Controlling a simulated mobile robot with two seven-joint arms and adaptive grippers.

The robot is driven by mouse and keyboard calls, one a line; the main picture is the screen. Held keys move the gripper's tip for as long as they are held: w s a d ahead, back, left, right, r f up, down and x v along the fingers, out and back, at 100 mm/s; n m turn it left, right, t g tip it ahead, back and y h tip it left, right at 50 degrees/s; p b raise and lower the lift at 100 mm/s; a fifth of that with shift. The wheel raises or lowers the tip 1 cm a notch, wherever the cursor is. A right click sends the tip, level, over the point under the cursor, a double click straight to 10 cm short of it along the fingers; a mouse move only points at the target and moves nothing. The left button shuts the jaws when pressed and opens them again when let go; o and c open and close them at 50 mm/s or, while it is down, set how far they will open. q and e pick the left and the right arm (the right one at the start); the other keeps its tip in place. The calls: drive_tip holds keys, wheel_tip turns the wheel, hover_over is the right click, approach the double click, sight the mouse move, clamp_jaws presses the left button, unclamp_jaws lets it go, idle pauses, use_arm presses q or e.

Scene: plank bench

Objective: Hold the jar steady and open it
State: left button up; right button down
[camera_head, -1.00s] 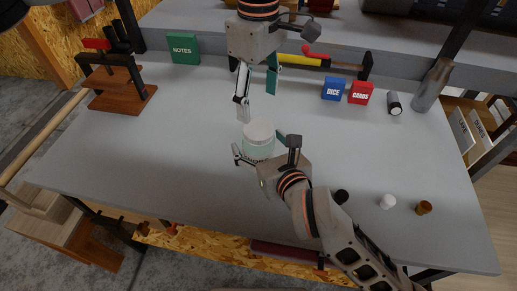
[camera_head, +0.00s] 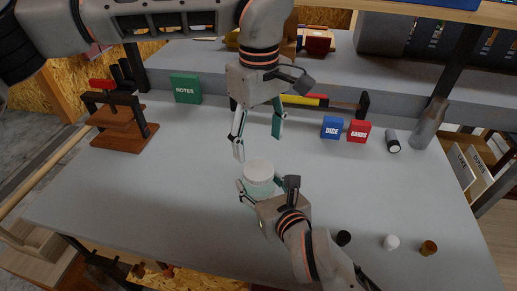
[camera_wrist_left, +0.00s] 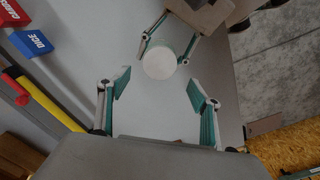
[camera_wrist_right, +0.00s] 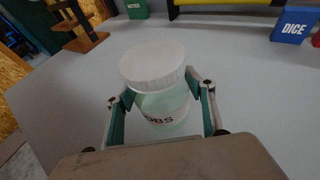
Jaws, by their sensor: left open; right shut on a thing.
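The jar (camera_head: 257,186) is pale green and see-through, with a white ribbed lid (camera_wrist_right: 153,65) and a dark-lettered label that is partly hidden. It stands upright on the grey bench. My right gripper (camera_wrist_right: 163,108) is shut on the jar's body below the lid; in the head view the right gripper (camera_head: 259,192) reaches it from the front right. My left gripper (camera_head: 258,148) is open and empty, pointing down above and slightly behind the jar. In the left wrist view the lid (camera_wrist_left: 160,62) shows beyond the open left fingers (camera_wrist_left: 155,92), apart from them.
A blue DICE box (camera_head: 332,127), a red CARDS box (camera_head: 358,131) and a hammer (camera_head: 335,104) lie behind. A green NOTES box (camera_head: 186,89) stands back left. Small black (camera_head: 343,238), white (camera_head: 391,242) and brown (camera_head: 428,247) pieces sit front right.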

sight(259, 169)
use_arm(q)
drive_tip(key=m, duration=1)
drive_tip(key=shift+f, duration=4)
